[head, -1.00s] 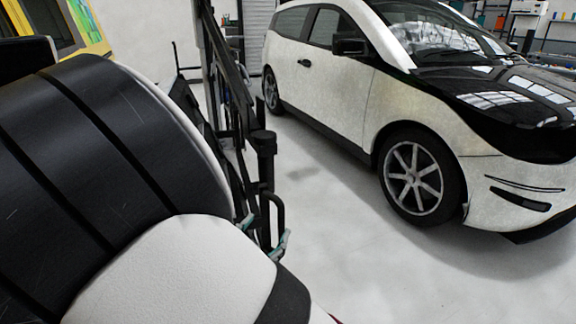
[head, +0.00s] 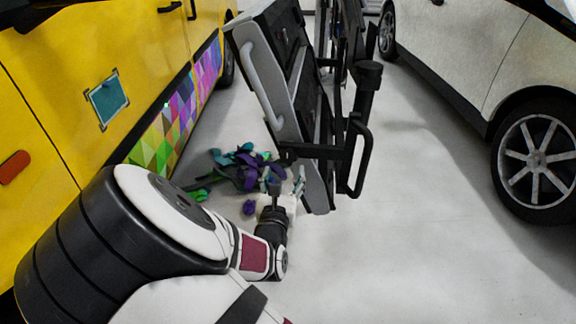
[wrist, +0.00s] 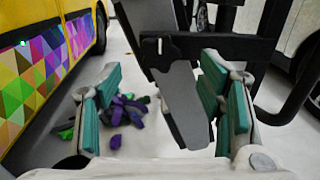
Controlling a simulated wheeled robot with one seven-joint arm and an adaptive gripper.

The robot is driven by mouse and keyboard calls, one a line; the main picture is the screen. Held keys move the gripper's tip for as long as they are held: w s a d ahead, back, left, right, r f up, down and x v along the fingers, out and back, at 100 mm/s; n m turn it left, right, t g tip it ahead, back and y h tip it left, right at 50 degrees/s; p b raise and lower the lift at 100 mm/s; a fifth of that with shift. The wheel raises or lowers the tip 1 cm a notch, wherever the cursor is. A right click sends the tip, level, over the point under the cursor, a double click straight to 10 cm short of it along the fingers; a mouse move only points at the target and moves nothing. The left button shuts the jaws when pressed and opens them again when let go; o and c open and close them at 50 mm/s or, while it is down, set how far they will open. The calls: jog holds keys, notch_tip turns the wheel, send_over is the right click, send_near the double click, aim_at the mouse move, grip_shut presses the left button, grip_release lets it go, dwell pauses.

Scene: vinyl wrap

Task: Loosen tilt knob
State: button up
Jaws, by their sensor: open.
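A black-framed stand (head: 345,150) with a grey tilted panel (head: 262,75) stands in the middle of the head view. My gripper (head: 286,186) is close to the stand's lower left side. In the wrist view my gripper (wrist: 162,100) is open, with teal pads apart. The stand's grey plate (wrist: 180,100) and black crossbar (wrist: 215,48) appear beyond and between the fingers. I cannot tell whether they touch.
A yellow vehicle (head: 60,110) with a multicoloured patterned strip stands on the left. A white car (head: 470,55) stands on the right. Purple, teal and green scraps (head: 245,165) lie on the floor behind my gripper. The floor (head: 410,220) right of the stand is clear.

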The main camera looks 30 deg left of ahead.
aim_at(287, 158)
jog(key=b+x, duration=0.2)
jog(key=x, duration=0.4)
jog(key=c, duration=1.1)
